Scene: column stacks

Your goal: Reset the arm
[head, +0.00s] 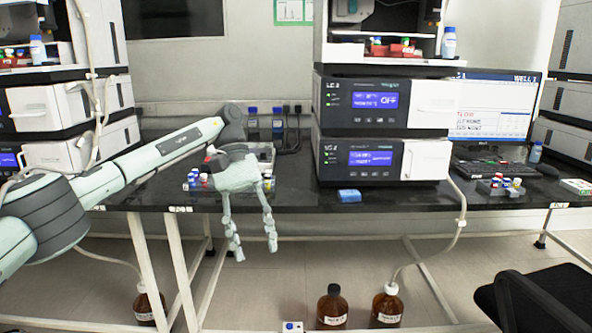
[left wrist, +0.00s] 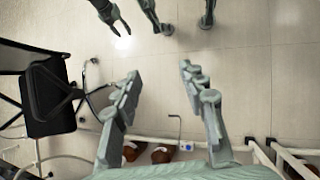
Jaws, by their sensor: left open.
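My left arm comes in from the left in the head view. Its pale grey gripper (head: 255,252) hangs fingers down in front of the bench's front edge, over the floor. The two fingers are apart with nothing between them. In the left wrist view the same open fingers (left wrist: 158,74) show above bare floor tiles. My right arm does not show in the head view. Dark and grey jointed parts are cut off at the top edge of the left wrist view, and I cannot tell what they are.
The black bench (head: 400,196) carries stacked instruments (head: 380,157), a monitor (head: 495,108), a blue block (head: 349,195) and small capped vials (head: 197,180). Brown bottles (head: 332,307) stand on the floor below. A black chair (head: 545,300) is at the lower right.

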